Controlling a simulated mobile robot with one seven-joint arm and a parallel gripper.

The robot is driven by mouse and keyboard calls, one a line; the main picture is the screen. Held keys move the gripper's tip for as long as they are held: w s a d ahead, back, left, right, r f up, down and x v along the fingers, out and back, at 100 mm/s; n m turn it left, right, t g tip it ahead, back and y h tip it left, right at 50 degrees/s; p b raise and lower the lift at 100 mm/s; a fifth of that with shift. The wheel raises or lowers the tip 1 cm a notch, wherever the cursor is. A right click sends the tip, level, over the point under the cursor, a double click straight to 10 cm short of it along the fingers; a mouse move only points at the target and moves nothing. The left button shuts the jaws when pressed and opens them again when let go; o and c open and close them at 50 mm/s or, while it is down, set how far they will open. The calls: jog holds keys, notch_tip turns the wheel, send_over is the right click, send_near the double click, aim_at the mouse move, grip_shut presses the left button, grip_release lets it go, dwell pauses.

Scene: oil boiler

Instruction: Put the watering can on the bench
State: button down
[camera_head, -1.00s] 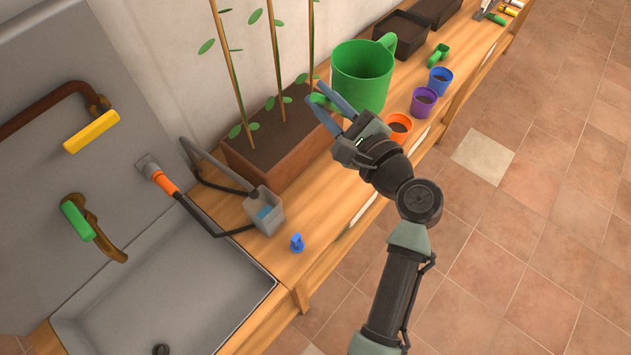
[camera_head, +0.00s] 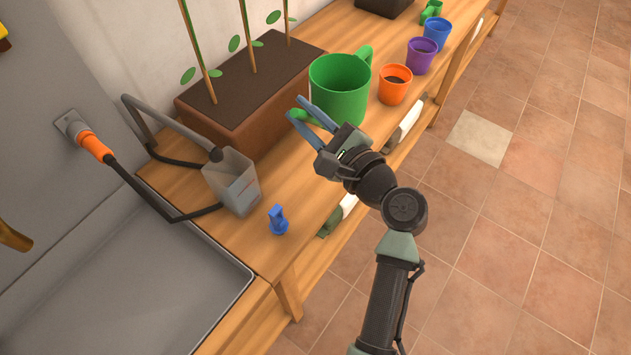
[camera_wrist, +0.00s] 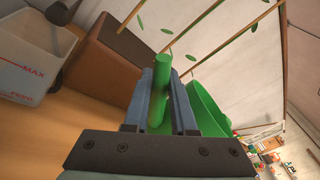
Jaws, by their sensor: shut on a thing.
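The green watering can (camera_head: 340,92) is upright at the bench, in front of the planter and left of the orange pot. My gripper (camera_head: 295,107) is shut on a slim green part of the can, at its left side. In the wrist view this green tube (camera_wrist: 160,92) stands between the two fingers, with the can's body (camera_wrist: 206,108) to the right. The wooden bench (camera_head: 312,212) runs along the wall. I cannot tell whether the can's base touches the bench; its lower edge is partly hidden by my gripper.
A brown planter (camera_head: 240,118) with staked plants stands behind the can. Orange (camera_head: 394,90), purple (camera_head: 420,60) and blue (camera_head: 436,38) pots line the bench to the right. A grey container (camera_head: 232,183) and a blue clip (camera_head: 278,220) sit near the sink (camera_head: 120,270).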

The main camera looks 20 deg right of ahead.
notch_tip(320, 180, down, 11)
jog(key=shift+r+b, duration=0.1)
jog(key=shift+b, duration=1.05)
jog(key=c, duration=0.7)
grip_release()
jog(key=shift+c, duration=0.2)
jog(key=shift+s+d, duration=0.1)
jog(key=shift+s, duration=0.05)
jog(key=v, duration=1.1)
jog(key=shift+s, duration=0.45)
